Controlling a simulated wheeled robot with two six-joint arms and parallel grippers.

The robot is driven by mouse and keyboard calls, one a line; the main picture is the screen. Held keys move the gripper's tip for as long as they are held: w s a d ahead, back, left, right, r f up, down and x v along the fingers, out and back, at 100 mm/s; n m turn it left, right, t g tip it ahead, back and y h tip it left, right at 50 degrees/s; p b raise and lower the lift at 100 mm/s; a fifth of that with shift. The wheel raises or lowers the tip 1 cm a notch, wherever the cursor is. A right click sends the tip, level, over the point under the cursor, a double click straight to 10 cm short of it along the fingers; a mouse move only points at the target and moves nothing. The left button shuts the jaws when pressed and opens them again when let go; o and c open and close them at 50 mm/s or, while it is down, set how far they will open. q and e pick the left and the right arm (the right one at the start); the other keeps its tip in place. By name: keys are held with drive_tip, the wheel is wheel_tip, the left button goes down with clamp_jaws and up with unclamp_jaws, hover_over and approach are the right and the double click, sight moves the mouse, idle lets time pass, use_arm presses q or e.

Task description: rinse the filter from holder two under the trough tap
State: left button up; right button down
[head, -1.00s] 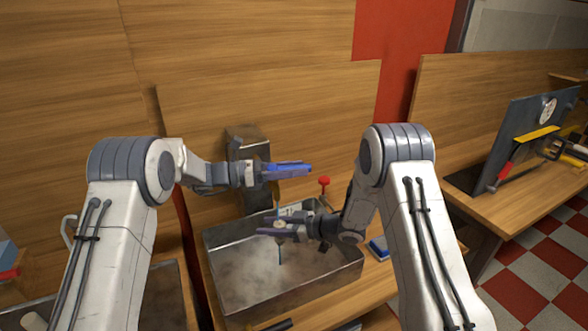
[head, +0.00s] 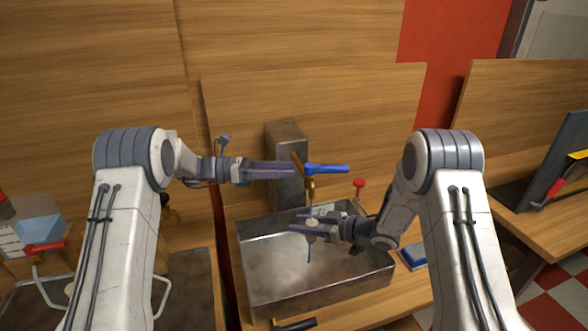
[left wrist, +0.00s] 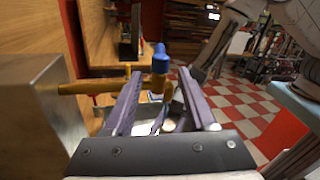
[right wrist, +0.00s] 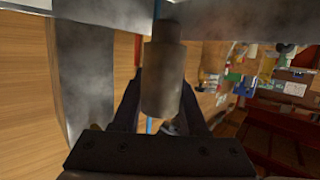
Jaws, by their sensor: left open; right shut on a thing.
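The tap (head: 309,187) is brass with a blue lever (head: 328,169), and comes off a grey metal post (head: 287,150) over the trough (head: 262,305). My left gripper (head: 293,170) is open and empty, left of the lever; in the left wrist view the lever (left wrist: 160,60) shows ahead, beyond the fingertips. Holder two cannot be made out.
A red knob (head: 359,187) stands behind the trough. A blue pad (head: 413,257) lies right of it. A black handle (head: 295,325) lies at the front edge. Another metal basin (head: 190,290) is at left. A dark panel (head: 560,160) stands on the right bench.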

sight(334, 168)
idle(0.6)
use_arm(q)
drive_tip(key=shift+r, duration=0.15)
idle(0.5)
idle(0.3)
drive_tip(key=d+m, duration=0.1)
drive_tip(key=d, duration=0.3)
drive_tip(key=d+m, duration=0.2)
drive_tip(key=d, duration=0.2)
drive_tip(key=d+m, duration=0.1)
drive_tip(key=d, duration=0.3)
drive_tip(key=shift+w+d, duration=0.2)
drive_tip(key=shift+d, duration=0.1)
